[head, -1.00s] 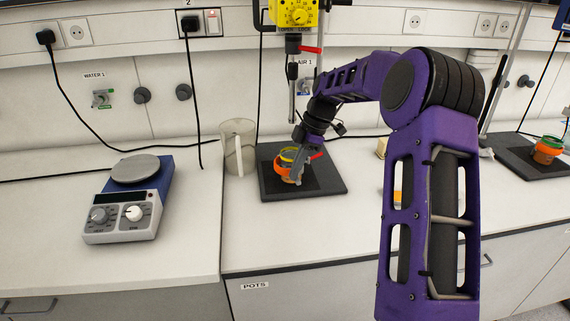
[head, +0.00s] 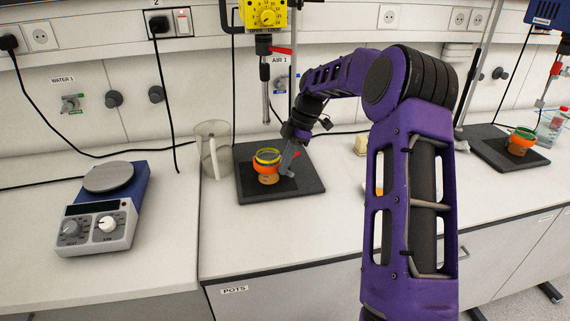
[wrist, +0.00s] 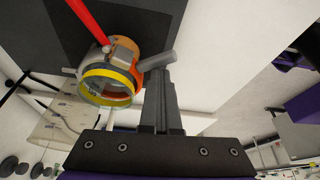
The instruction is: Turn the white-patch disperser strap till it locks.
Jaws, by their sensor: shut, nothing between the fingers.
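A jar (head: 267,178) with an orange strap (head: 266,167) and a yellow rim (head: 267,156) stands on the black stand base (head: 310,188) below the yellow disperser (head: 264,15). In the wrist view the strap (wrist: 142,42) rings the jar, with a pale grey-white part (wrist: 122,50) and a red bar (wrist: 90,20) beside it. My gripper (head: 284,170) is shut and empty, just right of the jar. Its tips (wrist: 158,62) are close to the strap in the wrist view; I cannot tell if they touch. Whether the strap is locked cannot be seen.
A clear jug (head: 213,150) stands left of the base, and a hotplate stirrer (head: 100,210) farther left. A second stand at right holds a jar with a green rim (head: 522,140) below a blue disperser (head: 548,14).

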